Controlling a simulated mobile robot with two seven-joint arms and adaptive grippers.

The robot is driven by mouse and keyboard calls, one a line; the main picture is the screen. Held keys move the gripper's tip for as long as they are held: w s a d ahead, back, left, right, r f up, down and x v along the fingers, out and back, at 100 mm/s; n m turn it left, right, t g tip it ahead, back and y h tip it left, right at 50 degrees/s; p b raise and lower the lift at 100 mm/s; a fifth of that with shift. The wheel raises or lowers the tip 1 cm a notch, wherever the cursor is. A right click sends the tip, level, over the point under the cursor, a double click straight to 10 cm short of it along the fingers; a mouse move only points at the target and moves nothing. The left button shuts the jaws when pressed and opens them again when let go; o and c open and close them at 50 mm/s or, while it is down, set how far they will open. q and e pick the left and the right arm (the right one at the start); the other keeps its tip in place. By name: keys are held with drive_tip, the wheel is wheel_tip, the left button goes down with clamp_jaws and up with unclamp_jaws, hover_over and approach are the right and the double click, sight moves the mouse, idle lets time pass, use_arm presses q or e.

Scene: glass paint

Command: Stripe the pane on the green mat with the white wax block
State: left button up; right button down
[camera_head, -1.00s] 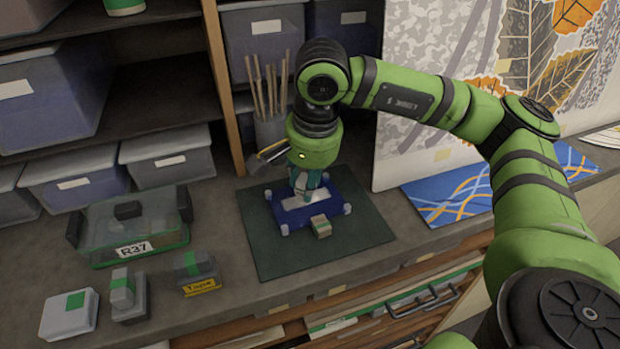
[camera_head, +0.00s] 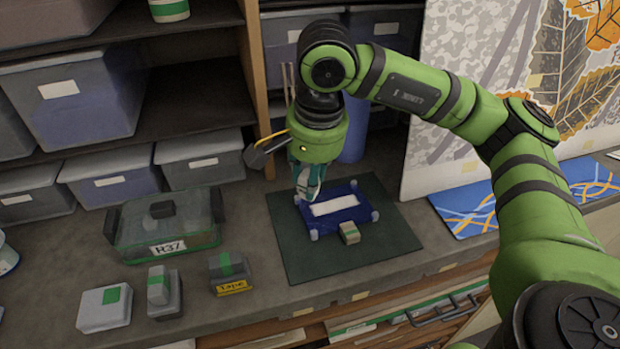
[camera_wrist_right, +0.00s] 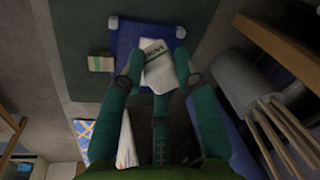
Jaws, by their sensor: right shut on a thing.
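The blue pane (camera_head: 350,214) lies on the dark green mat (camera_head: 300,256), with pale pieces at its corners. A broad white stripe (camera_head: 336,205) runs across its middle. My right gripper (camera_head: 308,190) is at the pane's left end, pointing down. In the right wrist view its teal fingers (camera_wrist_right: 157,66) are shut on a white block with dark lettering (camera_wrist_right: 157,50), which overlaps the blue pane (camera_wrist_right: 128,36). I cannot tell whether the block touches the pane. My left gripper is not in view.
A small tan and green block (camera_head: 349,233) sits at the pane's front edge. A clear R37 box (camera_head: 165,228), a Tape block (camera_head: 230,272) and grey blocks stand left of the mat. A blue cylinder (camera_head: 354,135) stands behind; brushes (camera_wrist_right: 275,125) show in the wrist view.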

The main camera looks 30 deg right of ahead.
drive_tip(key=r, duration=0.1)
drive_tip(key=r+p, duration=0.1)
drive_tip(key=shift+a+r, duration=0.25)
drive_tip(key=shift+r, duration=0.15)
drive_tip(key=shift+d+r+p, duration=0.15)
drive_tip(key=shift+r+p, duration=0.3)
drive_tip(key=shift+r, duration=0.05)
